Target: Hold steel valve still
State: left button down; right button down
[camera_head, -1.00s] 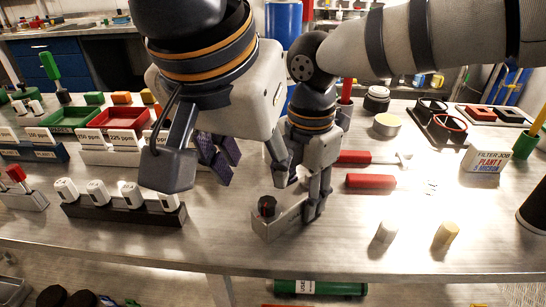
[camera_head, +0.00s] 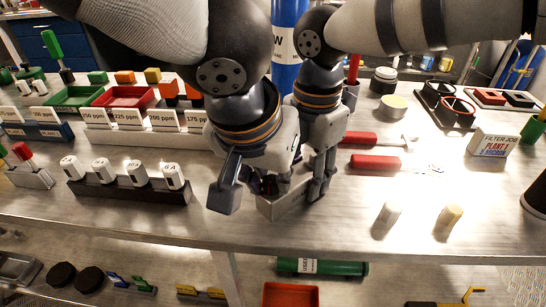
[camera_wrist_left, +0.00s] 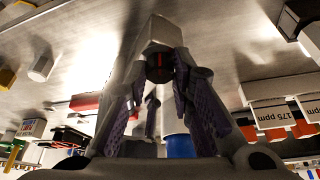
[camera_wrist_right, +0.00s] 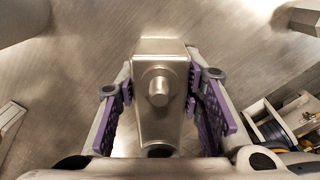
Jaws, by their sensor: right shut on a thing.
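The steel valve (camera_head: 282,207) is a blocky metal body on the bench. It has a dark knob with a red stripe (camera_wrist_left: 160,68) at one end. My right gripper (camera_head: 322,190) is shut on the body; in the right wrist view its purple pads flank the steel block (camera_wrist_right: 160,105) and its round stud. My left gripper (camera_head: 252,192) is at the knob end, with its fingers apart on either side of the knob in the left wrist view (camera_wrist_left: 158,75). They look close to it, but I cannot tell if they touch. The left hand partly hides the knob in the head view.
A black rack of white cartridges (camera_head: 130,190) stands left of the valve. Red-handled tools (camera_head: 375,163) lie to the right, with two small cylinders (camera_head: 388,214) nearer the front edge. A blue cylinder (camera_head: 288,40) is behind. Bare bench lies in front of the valve.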

pick_arm(q)
jog(key=shift+a+m+h, duration=0.1)
jog(key=shift+m+h, duration=0.5)
jog(key=shift+m, duration=1)
jog(key=shift+g, duration=0.3)
jog(key=c, duration=1.4)
grip_release()
jog(key=v, duration=1.2)
